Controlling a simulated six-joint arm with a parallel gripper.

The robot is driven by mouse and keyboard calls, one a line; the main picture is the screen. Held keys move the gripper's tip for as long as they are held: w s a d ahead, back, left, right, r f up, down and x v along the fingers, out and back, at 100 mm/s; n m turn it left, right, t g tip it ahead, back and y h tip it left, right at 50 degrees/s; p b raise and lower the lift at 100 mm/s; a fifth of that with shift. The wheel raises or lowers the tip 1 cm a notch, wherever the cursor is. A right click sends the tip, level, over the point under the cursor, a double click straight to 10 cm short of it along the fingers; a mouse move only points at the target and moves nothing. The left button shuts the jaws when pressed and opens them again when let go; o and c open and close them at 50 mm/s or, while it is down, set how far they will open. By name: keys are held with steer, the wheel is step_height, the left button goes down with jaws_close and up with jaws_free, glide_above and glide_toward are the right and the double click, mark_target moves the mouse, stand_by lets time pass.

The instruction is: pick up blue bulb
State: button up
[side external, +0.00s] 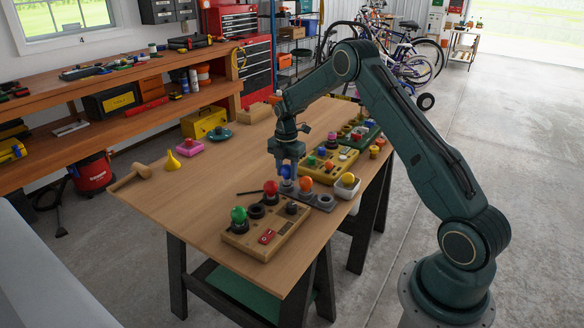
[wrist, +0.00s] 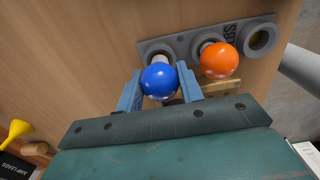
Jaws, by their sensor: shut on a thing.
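The blue bulb (wrist: 159,80) is between the two blue fingers of my gripper (wrist: 160,88) in the wrist view, and the fingers are shut on it. In the side view the blue bulb (side external: 286,171) shows just under my gripper (side external: 288,165). The bulb's pale base points toward the grey holder plate (wrist: 153,46); whether it still touches a socket cannot be told. An orange bulb (wrist: 219,60) sits in the plate to its right, and shows in the side view too (side external: 305,184).
A wooden box (side external: 262,238) with a green bulb (side external: 239,215) and a red bulb (side external: 270,188) stands in front.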

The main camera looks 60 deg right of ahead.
step_height(320, 180, up, 18)
stand_by(0.5)
stand_by(0.5)
steer(key=a+f+n, duration=0.2)
steer(key=a+f, duration=0.3)
steer(key=a, duration=0.3)
steer(key=s+a+f+n, duration=0.1)
steer(key=a+f+n, duration=0.1)
steer(key=a+f, duration=0.4)
steer(key=a, duration=0.3)
steer(key=shift+n, duration=0.3)
steer(key=shift+f, duration=0.2)
steer(key=shift+f, duration=2.75)
steer(key=shift+f, duration=0.55)
